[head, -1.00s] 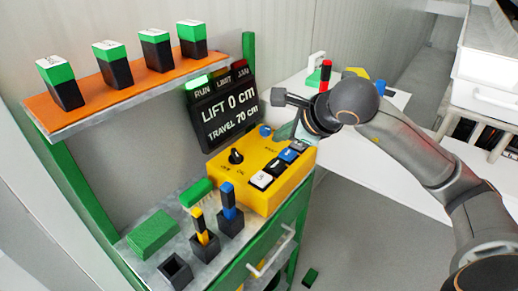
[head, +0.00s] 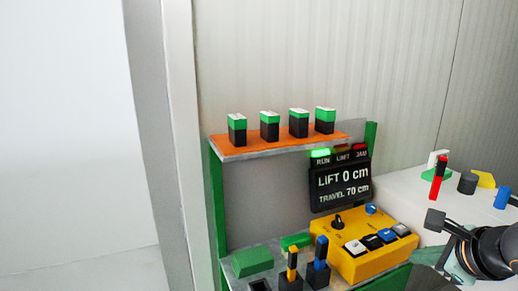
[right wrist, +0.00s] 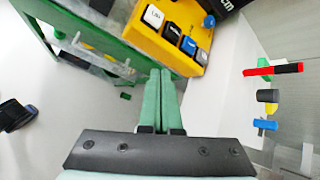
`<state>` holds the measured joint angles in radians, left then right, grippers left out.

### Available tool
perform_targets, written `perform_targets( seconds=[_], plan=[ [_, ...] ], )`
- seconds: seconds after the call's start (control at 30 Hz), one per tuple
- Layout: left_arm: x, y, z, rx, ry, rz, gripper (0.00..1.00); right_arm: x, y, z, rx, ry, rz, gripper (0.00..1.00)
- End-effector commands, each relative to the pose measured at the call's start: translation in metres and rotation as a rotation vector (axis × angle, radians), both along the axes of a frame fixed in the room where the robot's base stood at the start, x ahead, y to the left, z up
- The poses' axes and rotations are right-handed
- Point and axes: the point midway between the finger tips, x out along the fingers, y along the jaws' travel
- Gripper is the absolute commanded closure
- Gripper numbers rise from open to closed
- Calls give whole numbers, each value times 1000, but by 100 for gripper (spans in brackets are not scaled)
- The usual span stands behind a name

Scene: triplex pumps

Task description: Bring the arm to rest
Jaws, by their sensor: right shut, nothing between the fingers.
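My right arm comes in at the lower right of the head view, with its wrist (head: 490,252) at the picture's edge. Its right gripper (head: 446,262) is partly cut off there, to the right of the yellow control box (head: 352,254). In the right wrist view the two green fingers of the right gripper (right wrist: 161,74) lie side by side, shut and empty. Their tips show below the yellow control box (right wrist: 150,42), apart from it as far as I can tell. My left gripper is in no view.
A green-framed stand carries an orange shelf (head: 285,144) with several green-black blocks. The display (head: 340,185) reads lift 0 cm, travel 70 cm, with the green RUN lamp lit. A white table (head: 400,190) stands right, bearing a red-black object (head: 438,178). Bare floor is at left.

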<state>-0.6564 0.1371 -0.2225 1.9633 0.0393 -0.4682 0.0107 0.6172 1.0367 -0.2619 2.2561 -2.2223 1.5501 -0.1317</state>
Motion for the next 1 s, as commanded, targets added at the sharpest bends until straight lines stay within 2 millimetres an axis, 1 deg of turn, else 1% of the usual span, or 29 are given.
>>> perform_targets(
  seconds=[0.07,0.1,0.17,0.2,0.23,0.27,0.3,0.37,0.4,0.47,0.5,0.57,0.6,0.67,0.7,0.77,0.8,0.87,0.9,0.93,0.97,1.0],
  plan=[
    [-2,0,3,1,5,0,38,-4,33,-19,125,60,80,100],
    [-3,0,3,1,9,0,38,-9,53,-29,213,97,125,100],
    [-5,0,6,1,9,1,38,-18,85,-40,361,153,189,100],
    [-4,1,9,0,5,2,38,-26,107,-46,472,192,226,100],
    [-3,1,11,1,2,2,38,-32,123,-48,559,223,249,100],
    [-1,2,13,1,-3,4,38,-38,138,-49,652,253,267,100],
    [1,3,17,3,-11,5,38,-46,157,-48,784,295,286,100],
    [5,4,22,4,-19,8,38,-57,182,-43,1000,357,290,100],
    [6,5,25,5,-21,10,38,-62,195,-36,1153,399,278,100],
    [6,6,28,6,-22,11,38,-66,208,-26,1390,457,233,100],
    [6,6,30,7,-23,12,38,-65,212,-19,1549,491,185,100],
    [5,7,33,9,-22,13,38,-60,210,-13,1785,539,82,100],
    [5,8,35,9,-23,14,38,-55,206,-12,1937,565,-6,100],
    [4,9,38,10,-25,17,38,-45,194,-19,2157,599,-169,100],
    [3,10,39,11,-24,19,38,-39,184,-29,2294,615,-298,100],
    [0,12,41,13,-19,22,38,-32,166,-53,2482,631,-526,100],
    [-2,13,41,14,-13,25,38,-31,154,-74,2595,637,-696,100],
    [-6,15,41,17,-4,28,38,-35,138,-114,2735,633,-988,100],
    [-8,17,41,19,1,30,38,-42,129,-143,2805,624,-1193,100],
    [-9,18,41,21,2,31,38,-50,123,-164,-2733,-591,1292,100],
    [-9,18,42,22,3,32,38,-59,120,-185,-2613,-551,1357,100],
    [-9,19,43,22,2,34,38,-73,117,-210,-2462,-502,1432,100]
  ],
)
